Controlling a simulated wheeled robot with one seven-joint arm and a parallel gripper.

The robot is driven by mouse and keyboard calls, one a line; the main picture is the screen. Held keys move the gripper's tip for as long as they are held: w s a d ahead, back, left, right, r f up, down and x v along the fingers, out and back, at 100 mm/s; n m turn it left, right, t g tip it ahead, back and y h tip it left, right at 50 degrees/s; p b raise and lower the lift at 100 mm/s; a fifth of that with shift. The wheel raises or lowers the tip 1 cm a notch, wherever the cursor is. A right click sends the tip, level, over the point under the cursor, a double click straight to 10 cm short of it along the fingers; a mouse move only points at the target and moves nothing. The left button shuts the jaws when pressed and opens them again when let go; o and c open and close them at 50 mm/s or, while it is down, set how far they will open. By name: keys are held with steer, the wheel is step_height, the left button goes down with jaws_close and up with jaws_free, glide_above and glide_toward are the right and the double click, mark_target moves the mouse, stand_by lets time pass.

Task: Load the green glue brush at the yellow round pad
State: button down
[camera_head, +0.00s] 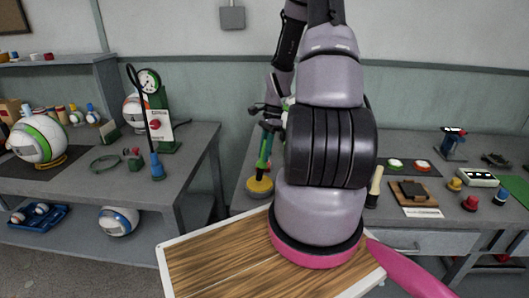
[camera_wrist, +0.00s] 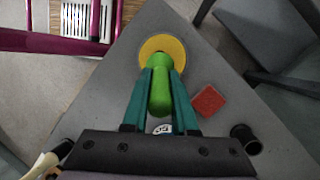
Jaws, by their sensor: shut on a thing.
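My gripper (camera_head: 265,136) is shut on the green glue brush (camera_head: 263,155), which hangs roughly upright with its lower end down. In the wrist view my teal fingers (camera_wrist: 161,78) close on both sides of the green brush (camera_wrist: 161,98). The yellow round pad (camera_head: 259,190) lies on the grey bench directly below the brush; it also shows in the wrist view (camera_wrist: 151,45) just past the brush's end. The brush's lower end is over the pad, but I cannot tell whether it touches.
A red block (camera_wrist: 208,101) lies on the bench right of the brush in the wrist view. A black cylinder (camera_wrist: 245,138) stands near the gripper's right side. The left bench holds a gauge press (camera_head: 159,115) and a blue-based lamp (camera_head: 157,166). My arm hides the right bench's middle.

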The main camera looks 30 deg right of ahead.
mark_target(264, 143)
steer(key=shift+f, duration=0.55)
stand_by(1.2)
steer(key=shift+r, duration=0.1)
steer(key=shift+r, duration=3.45)
